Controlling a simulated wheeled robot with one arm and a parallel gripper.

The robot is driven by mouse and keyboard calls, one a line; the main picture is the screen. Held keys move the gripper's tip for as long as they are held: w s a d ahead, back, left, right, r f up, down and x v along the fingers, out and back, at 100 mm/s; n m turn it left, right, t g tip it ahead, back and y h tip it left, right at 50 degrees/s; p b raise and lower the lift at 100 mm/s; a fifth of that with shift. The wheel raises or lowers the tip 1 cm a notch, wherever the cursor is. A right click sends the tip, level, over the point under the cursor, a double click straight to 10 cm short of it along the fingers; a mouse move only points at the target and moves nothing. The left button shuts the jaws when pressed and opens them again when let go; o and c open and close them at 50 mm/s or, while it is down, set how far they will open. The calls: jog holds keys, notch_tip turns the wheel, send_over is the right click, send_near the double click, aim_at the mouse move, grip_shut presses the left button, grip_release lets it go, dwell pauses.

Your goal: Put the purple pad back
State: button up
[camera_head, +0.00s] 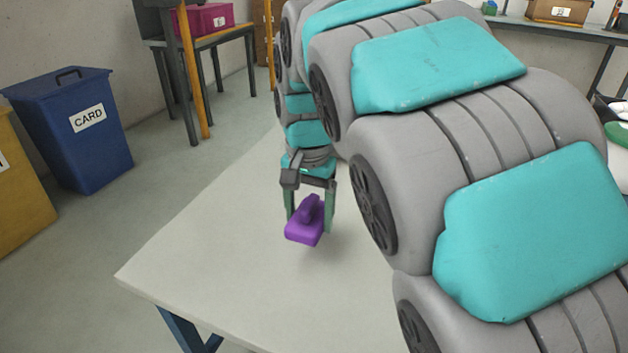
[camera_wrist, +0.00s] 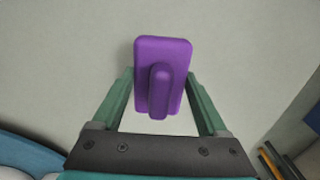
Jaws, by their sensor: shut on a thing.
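The purple pad (camera_head: 303,232) is a small block with a raised rounded grip along its top. My gripper (camera_head: 310,215) points down at it, with one green finger on each side. In the wrist view the pad (camera_wrist: 174,58) stands out between the two green fingers of my gripper (camera_wrist: 160,85), and its grip faces the camera. My gripper is shut on the pad. The pad is over the pale table top (camera_head: 200,260); a soft shadow lies beside it, and I cannot tell how high it is.
The table around the pad is bare on the left and front. A blue bin marked CARD (camera_head: 80,150) and a yellow bin (camera_head: 20,200) stand on the floor at left. A magenta box (camera_head: 208,20) sits on a far bench. My arm hides much of the table's right side.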

jog(key=w, duration=0.5)
jog(key=w+f+p, duration=0.1)
jog(key=w, duration=0.9)
jog(key=shift+w+d+f, duration=0.1)
jog(key=shift+w+f, duration=0.05)
jog(key=shift+f, duration=0.1)
jog(key=shift+f+p, duration=0.35)
jog(key=shift+f, duration=1.4)
jog(key=shift+f, duration=0.1)
jog(key=o, duration=1.2)
notch_tip(320, 180, up, 12)
